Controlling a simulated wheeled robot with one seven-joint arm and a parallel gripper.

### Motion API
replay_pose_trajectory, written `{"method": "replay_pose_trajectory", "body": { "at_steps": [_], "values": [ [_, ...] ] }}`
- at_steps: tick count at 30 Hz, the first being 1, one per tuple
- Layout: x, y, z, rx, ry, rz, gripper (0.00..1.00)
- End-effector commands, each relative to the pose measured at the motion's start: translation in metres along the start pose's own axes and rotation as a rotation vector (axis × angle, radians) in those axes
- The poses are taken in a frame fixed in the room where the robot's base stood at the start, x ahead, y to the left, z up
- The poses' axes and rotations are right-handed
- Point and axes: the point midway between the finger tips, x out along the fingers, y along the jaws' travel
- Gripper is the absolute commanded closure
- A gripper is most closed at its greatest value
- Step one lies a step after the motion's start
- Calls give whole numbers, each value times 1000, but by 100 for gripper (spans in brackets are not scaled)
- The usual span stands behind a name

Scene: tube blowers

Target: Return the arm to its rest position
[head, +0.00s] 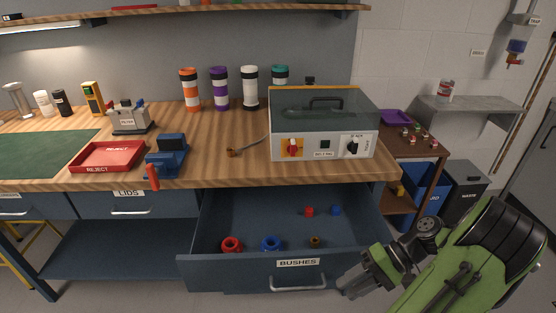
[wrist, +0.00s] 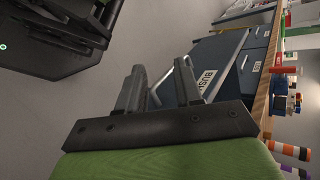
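My arm is green and black and reaches in from the lower right of the head view. My gripper (head: 352,286) points left and down, just right of the front of the open drawer labelled BUSHES (head: 236,270). In the wrist view my gripper (wrist: 160,75) has its two fingers apart with nothing held between them. The drawer handle (wrist: 181,76) shows behind the fingers in that view. I cannot tell the exact gap between my gripper and the drawer front.
The drawer holds a red ring (head: 231,244), a blue ring (head: 271,243) and several smaller pieces. A clear-lidded machine (head: 322,137), a blue vise (head: 170,155) and a red reject tray (head: 107,157) stand on the bench. A brown cart (head: 424,160) and bins stand right.

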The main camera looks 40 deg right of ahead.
Motion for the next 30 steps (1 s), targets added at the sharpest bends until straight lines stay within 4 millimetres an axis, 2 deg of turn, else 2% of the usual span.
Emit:
{"method": "replay_pose_trajectory", "body": {
  "at_steps": [1, 5, 9, 12, 16, 21, 28, 30],
  "values": [
    [10, -29, -3, -32, -37, 121, 65],
    [37, -93, 4, -130, -62, 402, 65],
    [64, -150, 34, -299, -5, 647, 65],
    [78, -181, 63, -447, 77, 760, 65],
    [86, -202, 97, -614, 182, 821, 65],
    [87, -213, 131, -784, 291, 817, 65],
    [82, -216, 162, -962, 401, 742, 65],
    [69, -232, 165, -944, 396, 752, 65]
  ]
}}
